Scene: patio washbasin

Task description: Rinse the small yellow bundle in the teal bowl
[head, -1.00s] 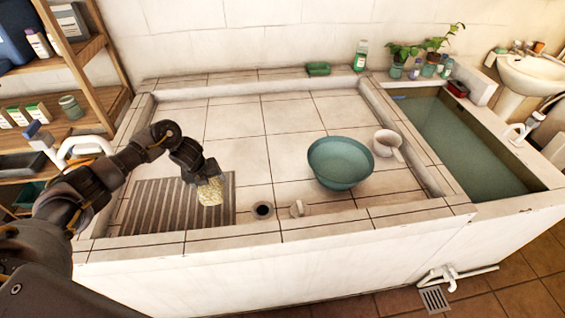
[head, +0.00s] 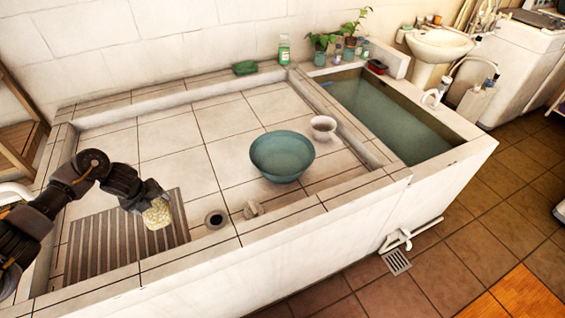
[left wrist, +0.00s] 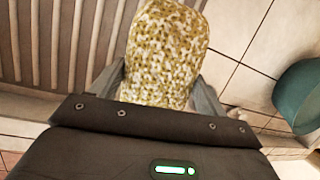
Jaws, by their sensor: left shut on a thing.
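The small yellow bundle (head: 157,214) is speckled yellow and white. My left gripper (head: 150,198) is shut on it and holds it over the right part of the ribbed drain board. In the left wrist view the bundle (left wrist: 166,55) sits between the two fingers and sticks out past them. The teal bowl (head: 282,157) stands upright on the tiled basin floor, right of the gripper and apart from it. Its right-hand part is cut off in the left wrist view (left wrist: 300,97). The inside of the bowl looks teal; I cannot tell whether it holds water. My right gripper is not in view.
A white dipper (head: 323,127) stands just behind the bowl. A drain hole (head: 215,219) and a small pale object (head: 253,209) lie between the ribbed board (head: 95,250) and the bowl. A water-filled trough (head: 390,115) is at right. Bare tiles (head: 185,150) lie behind.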

